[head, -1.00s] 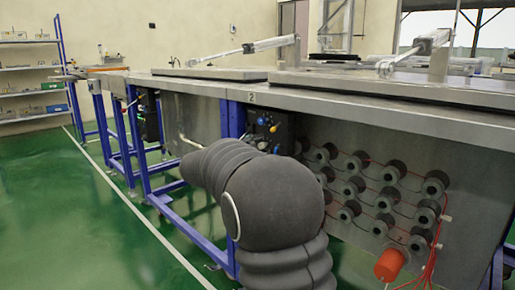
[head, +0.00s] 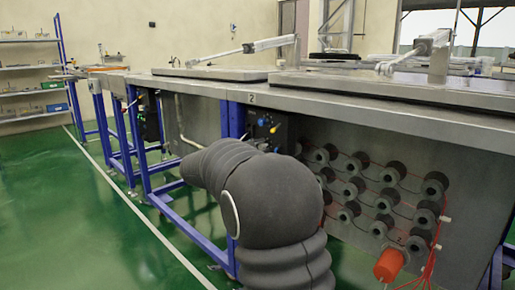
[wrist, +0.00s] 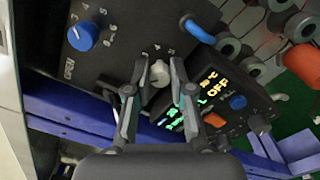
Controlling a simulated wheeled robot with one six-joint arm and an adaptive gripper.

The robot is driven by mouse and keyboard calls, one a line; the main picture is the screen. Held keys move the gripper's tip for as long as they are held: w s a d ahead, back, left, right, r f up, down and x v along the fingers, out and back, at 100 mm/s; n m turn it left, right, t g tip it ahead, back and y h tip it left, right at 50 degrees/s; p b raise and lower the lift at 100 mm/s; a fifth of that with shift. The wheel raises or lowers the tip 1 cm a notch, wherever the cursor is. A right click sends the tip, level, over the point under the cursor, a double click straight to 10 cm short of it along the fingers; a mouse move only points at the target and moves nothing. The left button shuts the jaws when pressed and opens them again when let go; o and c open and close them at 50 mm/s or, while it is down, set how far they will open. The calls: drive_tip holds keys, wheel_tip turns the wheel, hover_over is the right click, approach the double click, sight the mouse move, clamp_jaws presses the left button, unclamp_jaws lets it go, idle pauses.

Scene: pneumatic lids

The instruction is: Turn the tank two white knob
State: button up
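The white knob (wrist: 159,74) sits on a dark control panel (wrist: 118,52) in the wrist view, beside printed numbers. My gripper (wrist: 158,76) is over the panel, with one fingertip on each side of the knob. Gaps show between the fingers and the knob, so the gripper looks open; the depth of the fingertips relative to the knob is hard to tell. In the head view the panel (head: 265,126) is under the tank edge marked 2 (head: 251,97), partly behind my arm. My gripper and the white knob are hidden there.
A blue knob (wrist: 82,36) is at the panel's upper left. Grey round fittings (head: 351,187) and an orange-red cylinder (head: 389,265) are at right. Green floor (head: 60,220) is clear at left.

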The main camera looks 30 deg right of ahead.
drive_tip(key=o, duration=0.4)
drive_tip(key=v, duration=1.2)
